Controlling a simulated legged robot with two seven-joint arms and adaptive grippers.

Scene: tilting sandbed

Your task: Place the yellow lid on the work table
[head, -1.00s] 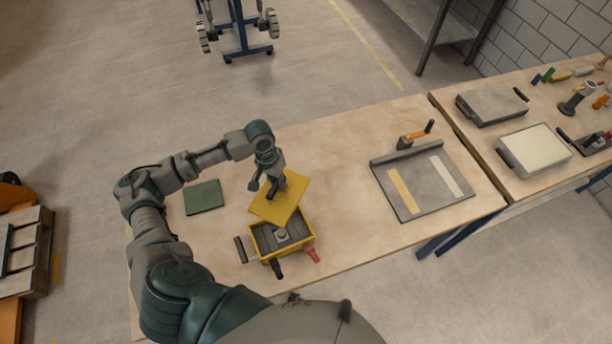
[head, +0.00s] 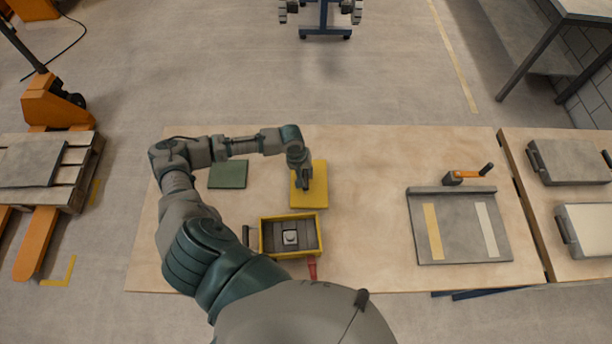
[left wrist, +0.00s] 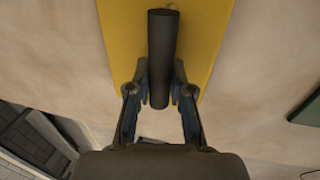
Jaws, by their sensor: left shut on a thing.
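The yellow lid (head: 316,190) is a flat square plate beyond the open yellow box in the head view. It fills the upper middle of the left wrist view (left wrist: 205,25), with a dark bar handle (left wrist: 163,45) on top. My left gripper (head: 304,184) is over the lid and its fingers (left wrist: 160,90) are shut on the handle. The lid is over the work table (head: 365,180); I cannot tell whether it touches the wood. The yellow box (head: 264,238) stands open with a small pale block (head: 290,237) inside. My right gripper is not in view.
A green square plate (head: 228,174) lies left of the lid. A red-handled tool (head: 312,267) is by the box's front. A grey tray (head: 460,245) with two strips and an orange-handled clamp is at the right. The table between lid and tray is clear.

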